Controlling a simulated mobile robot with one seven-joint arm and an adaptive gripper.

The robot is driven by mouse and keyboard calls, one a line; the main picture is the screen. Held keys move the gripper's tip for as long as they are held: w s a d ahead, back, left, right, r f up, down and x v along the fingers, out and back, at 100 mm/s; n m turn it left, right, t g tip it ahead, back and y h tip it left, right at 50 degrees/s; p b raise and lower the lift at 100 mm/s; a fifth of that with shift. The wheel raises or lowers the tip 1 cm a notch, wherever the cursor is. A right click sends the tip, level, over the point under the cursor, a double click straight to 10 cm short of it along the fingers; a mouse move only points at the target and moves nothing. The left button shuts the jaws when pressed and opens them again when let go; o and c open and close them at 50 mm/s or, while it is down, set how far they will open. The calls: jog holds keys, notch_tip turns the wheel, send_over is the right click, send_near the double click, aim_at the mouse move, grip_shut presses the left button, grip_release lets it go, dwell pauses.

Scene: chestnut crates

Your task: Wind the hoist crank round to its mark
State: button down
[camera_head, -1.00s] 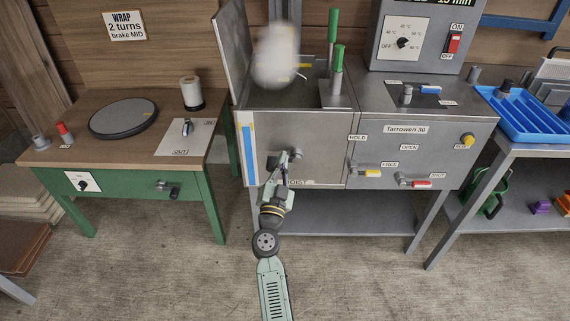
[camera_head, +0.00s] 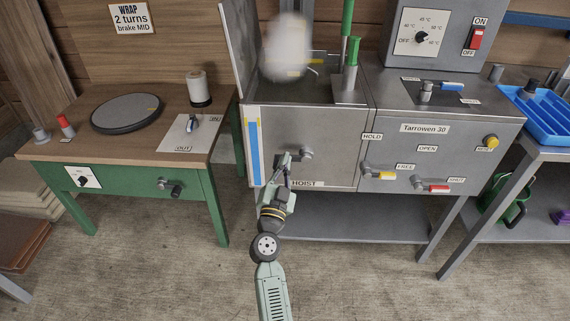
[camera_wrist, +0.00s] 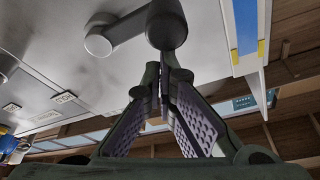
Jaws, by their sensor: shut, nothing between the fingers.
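The hoist crank (camera_head: 305,154) is on the grey front panel, above the HOIST label (camera_head: 307,184). Its grey hub (camera_wrist: 98,40) and short arm show in the wrist view, with a dark rounded knob (camera_wrist: 168,24) at the arm's end. In the head view the crank arm points left from the hub. My gripper (camera_head: 286,163) is shut and empty, reaching up at the knob. In the wrist view its fingertips (camera_wrist: 164,72) meet just beside the knob; I cannot tell whether they touch it. No mark for the crank is clearly visible.
A blue strip (camera_head: 254,150) with yellow marks runs up the panel's left edge. A blurred white object (camera_head: 287,47) hangs over the open tank (camera_head: 315,92). Yellow (camera_head: 385,176) and red (camera_head: 437,189) handles sit to the right. A green-legged table (camera_head: 140,182) stands left.

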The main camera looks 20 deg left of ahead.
jog(key=n+p, duration=0.1)
jog(key=f+n+y+p, duration=0.1)
jog(key=shift+a+f+n, duration=0.1)
jog(key=shift+a+n, duration=0.15)
jog(key=shift+n, duration=0.05)
dwell(0.4)
